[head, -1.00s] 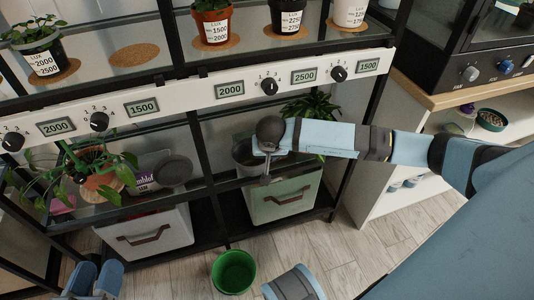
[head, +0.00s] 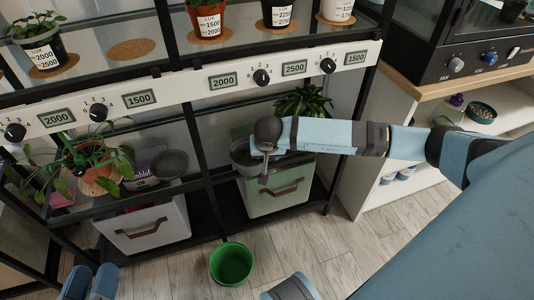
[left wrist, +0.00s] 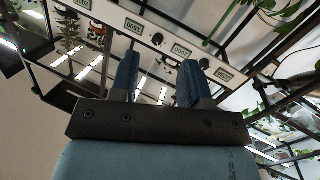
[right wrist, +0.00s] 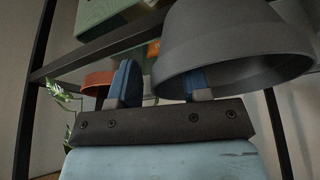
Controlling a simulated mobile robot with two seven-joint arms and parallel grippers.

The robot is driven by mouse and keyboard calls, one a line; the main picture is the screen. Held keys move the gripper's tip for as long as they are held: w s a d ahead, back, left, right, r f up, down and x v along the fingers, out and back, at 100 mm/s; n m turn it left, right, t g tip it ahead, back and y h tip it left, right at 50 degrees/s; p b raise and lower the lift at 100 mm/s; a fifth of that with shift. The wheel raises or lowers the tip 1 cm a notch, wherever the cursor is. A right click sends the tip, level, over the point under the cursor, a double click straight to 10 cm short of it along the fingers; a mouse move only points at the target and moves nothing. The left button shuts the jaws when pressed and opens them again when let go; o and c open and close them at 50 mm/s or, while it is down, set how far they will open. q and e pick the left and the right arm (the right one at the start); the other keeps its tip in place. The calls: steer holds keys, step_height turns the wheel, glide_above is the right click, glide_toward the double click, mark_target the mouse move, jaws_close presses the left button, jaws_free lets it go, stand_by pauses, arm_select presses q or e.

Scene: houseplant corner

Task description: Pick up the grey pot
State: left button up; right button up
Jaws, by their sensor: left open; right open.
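A grey pot (head: 242,157) is on the lower right part of the rack in the head view, beside the end of my right arm. What is probably the same pot (right wrist: 235,45) fills the upper right of the right wrist view. My right gripper (right wrist: 160,80) is open there; its right finger overlaps the pot's lower edge and its left finger is clear of it. I cannot tell whether they touch. In the head view this gripper is mostly hidden. My left gripper (head: 90,284) is open and empty at the bottom left, and shows in the left wrist view (left wrist: 158,72).
A green-fronted bin (head: 278,196) and a white bin (head: 150,228) stand low in the rack. A green bucket (head: 231,263) is on the floor. A terracotta pot (head: 97,180) with a trailing plant and a dark grey round thing (head: 170,164) are at left. Black rack posts stand close by.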

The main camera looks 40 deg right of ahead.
steer(key=shift+r, duration=0.1)
arm_select(q)
step_height(320, 180, up, 7)
steer(key=t+p, duration=0.2)
steer(key=p, duration=0.2)
steer(key=shift+a+n+t+p, duration=0.3)
steer(key=shift+n+t+p, duration=0.05)
steer(key=shift+n+t, duration=0.05)
arm_select(e)
steer(key=v, duration=1.3)
steer(key=shift+s+r, duration=0.2)
steer(key=shift+r, duration=0.05)
arm_select(q)
steer(key=shift+s+f, duration=0.1)
arm_select(e)
steer(key=shift+a, duration=0.1)
